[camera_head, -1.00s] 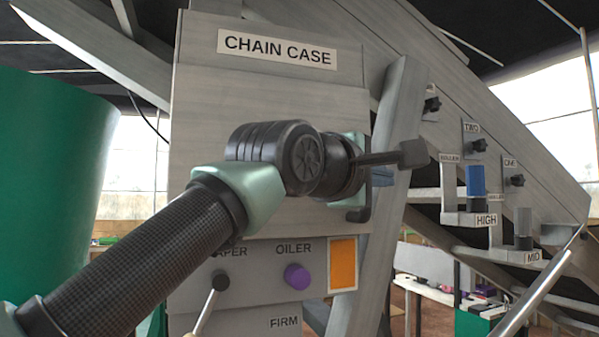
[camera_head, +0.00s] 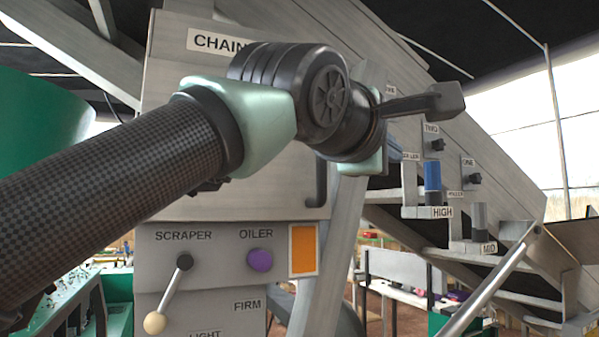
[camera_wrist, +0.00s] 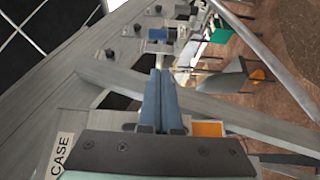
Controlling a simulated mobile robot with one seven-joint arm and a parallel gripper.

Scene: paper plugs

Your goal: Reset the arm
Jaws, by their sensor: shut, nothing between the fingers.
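My arm reaches in from the left of the head view and ends in front of the grey chain case (camera_head: 230,190). My gripper (camera_wrist: 160,74) shows in the wrist view as two blue fingers lying side by side, shut and empty. They point toward the grey sloped frame with the plugs. In the head view my wrist mostly hides the fingers. A blue plug (camera_head: 432,176) stands upright on the HIGH shelf. A grey plug (camera_head: 479,216) stands on the MID shelf. Both are beyond my gripper, to the right and lower in the picture.
A grey diagonal beam (camera_head: 338,225) runs beside the chain case; it also crosses the wrist view (camera_wrist: 220,112). Below my arm are a scraper lever (camera_head: 170,290), a purple oiler knob (camera_head: 260,260) and an orange panel (camera_head: 303,250). A green drum (camera_head: 40,105) stands at left.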

